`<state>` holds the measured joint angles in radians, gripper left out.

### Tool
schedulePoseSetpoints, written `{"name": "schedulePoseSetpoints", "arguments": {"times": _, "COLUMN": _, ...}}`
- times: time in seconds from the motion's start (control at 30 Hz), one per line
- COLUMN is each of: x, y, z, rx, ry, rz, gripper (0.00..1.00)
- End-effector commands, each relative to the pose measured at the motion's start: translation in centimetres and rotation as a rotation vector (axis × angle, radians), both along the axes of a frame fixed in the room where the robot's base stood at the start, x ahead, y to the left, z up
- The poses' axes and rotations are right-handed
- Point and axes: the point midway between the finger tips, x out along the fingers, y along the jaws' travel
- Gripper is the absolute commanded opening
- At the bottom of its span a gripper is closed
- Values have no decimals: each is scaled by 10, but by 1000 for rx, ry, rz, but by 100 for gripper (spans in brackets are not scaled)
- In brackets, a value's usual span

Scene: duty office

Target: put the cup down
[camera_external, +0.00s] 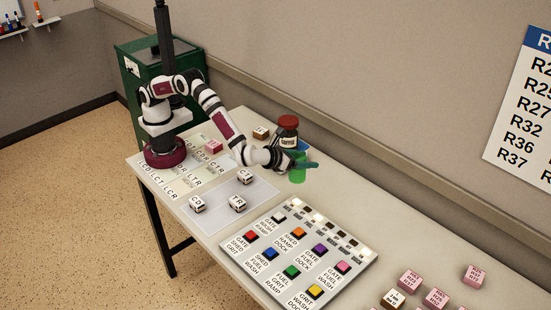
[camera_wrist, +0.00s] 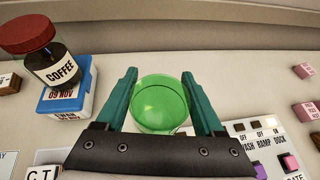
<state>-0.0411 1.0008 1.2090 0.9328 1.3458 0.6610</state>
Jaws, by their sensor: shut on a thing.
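The green translucent cup (camera_external: 297,172) is between the fingers of my gripper (camera_external: 303,164) on the table (camera_external: 330,185), beside the coffee jar. In the wrist view the cup (camera_wrist: 161,104) shows its round open rim between the two teal fingers of my gripper (camera_wrist: 162,100). My gripper is shut on the cup. The cup looks upright. I cannot tell whether its base touches the table or hangs slightly above it.
A coffee jar with a red lid (camera_wrist: 45,48) stands on a blue and white box (camera_wrist: 68,92), just left of my gripper. A panel of coloured buttons (camera_external: 300,255) lies in front. Lettered blocks (camera_external: 237,203) sit on a grey mat (camera_external: 222,221). Pink blocks (camera_external: 437,298) lie at right.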

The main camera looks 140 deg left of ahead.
Motion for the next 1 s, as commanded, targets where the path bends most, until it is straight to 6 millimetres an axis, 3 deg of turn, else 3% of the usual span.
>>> {"name": "schedulePoseSetpoints", "arguments": {"times": 0.1, "x": -1, "y": 13, "z": -12, "rx": 1, "ry": 1, "rz": 4, "gripper": 16}}
{"name": "schedulePoseSetpoints", "arguments": {"times": 0.3, "x": -3, "y": 75, "z": -50, "rx": -1, "ry": 1, "rz": 7, "gripper": 16}}
{"name": "schedulePoseSetpoints", "arguments": {"times": 0.5, "x": -2, "y": 113, "z": -73, "rx": 0, "ry": 0, "rz": 4, "gripper": 16}}
{"name": "schedulePoseSetpoints", "arguments": {"times": 0.73, "x": -2, "y": 117, "z": -112, "rx": 0, "ry": 1, "rz": 2, "gripper": 16}}
{"name": "schedulePoseSetpoints", "arguments": {"times": 1.0, "x": -2, "y": 117, "z": -115, "rx": 0, "ry": -1, "rz": 3, "gripper": 16}}
